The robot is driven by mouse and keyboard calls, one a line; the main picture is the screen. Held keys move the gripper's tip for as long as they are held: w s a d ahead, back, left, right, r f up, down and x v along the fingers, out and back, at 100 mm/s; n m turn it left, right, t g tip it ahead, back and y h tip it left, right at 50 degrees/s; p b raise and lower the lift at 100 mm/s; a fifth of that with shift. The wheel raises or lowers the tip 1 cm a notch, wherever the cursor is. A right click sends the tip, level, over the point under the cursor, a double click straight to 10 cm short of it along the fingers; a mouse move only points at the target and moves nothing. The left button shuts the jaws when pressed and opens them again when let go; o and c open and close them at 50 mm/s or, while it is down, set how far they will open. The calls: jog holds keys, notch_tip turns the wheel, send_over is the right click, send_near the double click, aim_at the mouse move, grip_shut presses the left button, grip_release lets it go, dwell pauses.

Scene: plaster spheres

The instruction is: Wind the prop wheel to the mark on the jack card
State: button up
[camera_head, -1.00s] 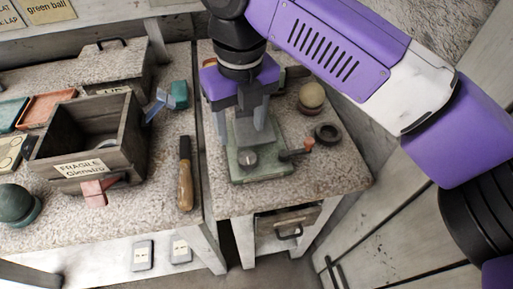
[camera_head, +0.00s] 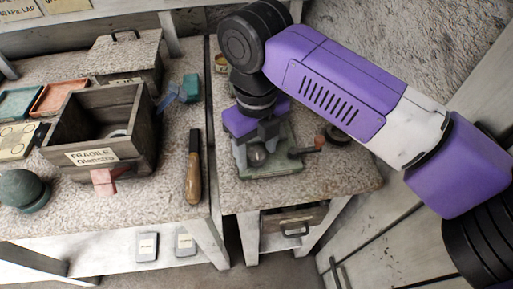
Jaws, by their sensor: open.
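A green metal device (camera_head: 283,160) stands on the right-hand stone-topped table. It has a round grey knob (camera_head: 257,154) on top and a side crank with a reddish handle (camera_head: 320,142). I cannot tell which part is the prop wheel, and no mark is readable. My gripper (camera_head: 256,143) points down over the device with its fingers apart, close around the knob area; whether they touch anything is unclear.
On the left table are a wooden crate (camera_head: 57,150) labelled fragile, a wooden-handled tool (camera_head: 195,180), a green ball (camera_head: 22,188) and a teal-blue object (camera_head: 190,88). A drawer (camera_head: 293,222) is below.

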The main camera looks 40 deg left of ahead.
grip_shut()
jog(key=shift+s+m+p, duration=0.1)
jog(key=shift+m+p, duration=0.3)
jog(key=shift+p, duration=0.05)
